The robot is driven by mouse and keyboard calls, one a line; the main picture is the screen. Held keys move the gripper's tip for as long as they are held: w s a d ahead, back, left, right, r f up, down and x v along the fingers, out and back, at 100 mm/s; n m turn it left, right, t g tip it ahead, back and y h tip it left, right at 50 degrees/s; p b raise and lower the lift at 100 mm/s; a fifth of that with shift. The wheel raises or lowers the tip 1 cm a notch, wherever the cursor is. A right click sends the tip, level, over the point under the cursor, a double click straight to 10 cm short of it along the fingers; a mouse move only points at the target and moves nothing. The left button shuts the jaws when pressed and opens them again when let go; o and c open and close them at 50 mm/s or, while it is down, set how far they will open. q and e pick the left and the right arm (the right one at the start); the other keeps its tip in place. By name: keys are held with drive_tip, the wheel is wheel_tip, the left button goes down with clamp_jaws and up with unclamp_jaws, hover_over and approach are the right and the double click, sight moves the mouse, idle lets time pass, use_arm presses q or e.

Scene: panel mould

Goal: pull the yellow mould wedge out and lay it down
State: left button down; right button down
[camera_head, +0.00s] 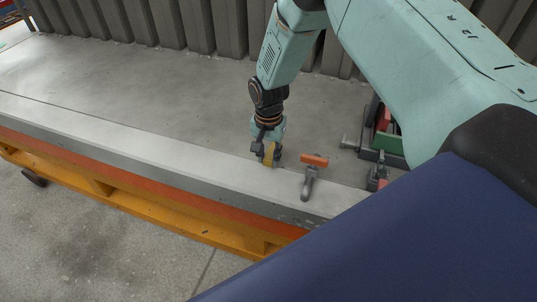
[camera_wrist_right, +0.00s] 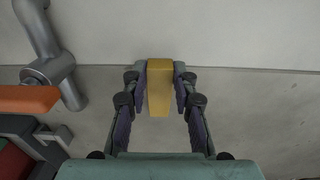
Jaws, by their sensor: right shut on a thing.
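In the right wrist view the yellow mould wedge (camera_wrist_right: 160,88) sits upright between the two fingertips of my right gripper (camera_wrist_right: 160,82), with a finger on each side. I cannot tell whether the wedge's lower end touches the surface. My left gripper is not in view.
An orange-topped grey clamp (camera_head: 312,174) stands just right of the wedge. Dark fixtures with a green block (camera_head: 388,143) are further right. A corrugated wall (camera_head: 150,24) runs along the back. The grey bench top (camera_head: 130,80) to the left is bare.

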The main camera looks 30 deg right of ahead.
drive_tip(key=c, duration=1)
unclamp_jaws()
wheel_tip(320, 180, up, 12)
drive_tip(key=shift+s, duration=0.1)
